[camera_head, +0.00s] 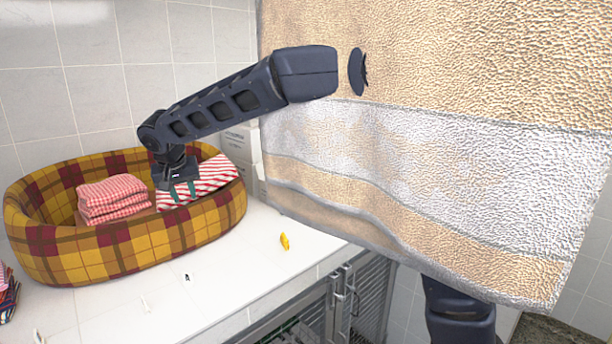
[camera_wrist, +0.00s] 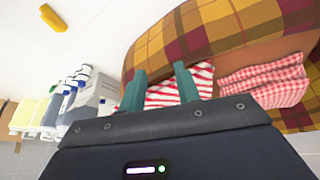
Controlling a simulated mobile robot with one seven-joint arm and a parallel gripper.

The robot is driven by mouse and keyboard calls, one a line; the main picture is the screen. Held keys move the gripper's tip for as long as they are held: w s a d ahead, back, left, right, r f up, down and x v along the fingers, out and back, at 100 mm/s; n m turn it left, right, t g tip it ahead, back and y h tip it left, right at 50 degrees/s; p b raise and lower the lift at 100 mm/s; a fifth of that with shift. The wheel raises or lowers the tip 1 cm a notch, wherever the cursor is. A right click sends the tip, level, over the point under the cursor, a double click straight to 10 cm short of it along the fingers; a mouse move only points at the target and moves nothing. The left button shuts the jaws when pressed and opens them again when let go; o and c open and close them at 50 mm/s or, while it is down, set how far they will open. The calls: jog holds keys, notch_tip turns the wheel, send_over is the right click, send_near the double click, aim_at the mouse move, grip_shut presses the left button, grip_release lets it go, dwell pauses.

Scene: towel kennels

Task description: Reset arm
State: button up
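My gripper (camera_head: 180,192) is low over the right part of a plaid pet bed (camera_head: 120,255), pointing down. In the wrist view its two green fingers (camera_wrist: 160,88) stand apart, with a red-and-white striped towel (camera_head: 215,172) beyond and between them. The striped towel also shows in the wrist view (camera_wrist: 190,78). I cannot tell whether the fingertips touch it. A stack of folded pink checked towels (camera_head: 112,198) lies in the bed to the left of my gripper; a pink checked towel shows in the wrist view (camera_wrist: 262,82) too.
A large tan-and-white towel (camera_head: 480,180) fills the right of the head view and hides part of my arm. A small yellow item (camera_head: 285,241) lies on the white counter (camera_head: 225,290). Bottles (camera_wrist: 75,85) and boxes stand beside the bed. Cabinet doors (camera_head: 345,305) are below.

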jog(key=s+d+n+g, duration=0.1)
jog(key=d+n, duration=0.1)
jog(key=d, duration=1.6)
jog(key=s+d+f+n, duration=0.1)
jog(key=s+d+f, duration=0.15)
jog(key=d, duration=0.45)
jog(key=s+d+f+g+h, duration=0.1)
jog(key=s+d, duration=0.3)
jog(key=d, duration=0.3)
jog(key=s+d+f+n, duration=0.15)
jog(key=s+d, duration=0.25)
jog(key=d, duration=0.4)
jog(key=d+r+m+t, duration=0.1)
jog(key=d+r+m, duration=0.2)
jog(key=d+m, duration=0.6)
jog(key=d, duration=1.5)
jog(key=shift+w+d+t, duration=0.25)
jog(key=shift+w+t, duration=0.05)
jog(key=shift+w, duration=0.1)
jog(key=shift+r, duration=0.1)
